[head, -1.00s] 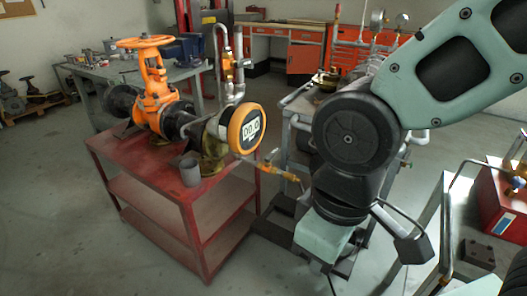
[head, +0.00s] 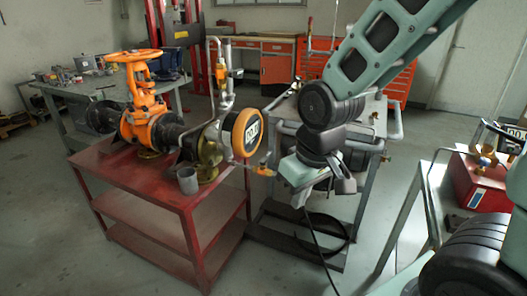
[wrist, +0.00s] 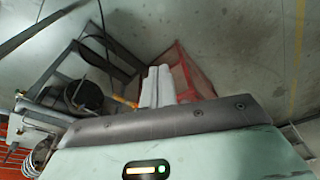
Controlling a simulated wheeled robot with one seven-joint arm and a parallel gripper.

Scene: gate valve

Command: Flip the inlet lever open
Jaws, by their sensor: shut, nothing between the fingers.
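An orange gate valve (head: 142,125) with a handwheel stands on the red cart (head: 130,185) at left in the head view. A round orange-rimmed gauge (head: 247,132) sits at the right end of its pipe. A small yellow-orange lever or fitting (head: 263,171) is on a thin pipe below the gauge. An orange fitting (head: 221,73) is on the upright pipe above. I cannot tell which is the inlet lever. My gripper (wrist: 157,87) is shut and empty in the wrist view, its fingers pointing towards the cart; a yellow piece (wrist: 124,101) shows left of them.
A grey steel frame (head: 345,185) with pipes stands right of the cart, behind my arm. A black hose (head: 325,235) lies coiled low on it. A red box (head: 480,185) is on a bench at right. Open floor (head: 70,255) lies in front of the cart.

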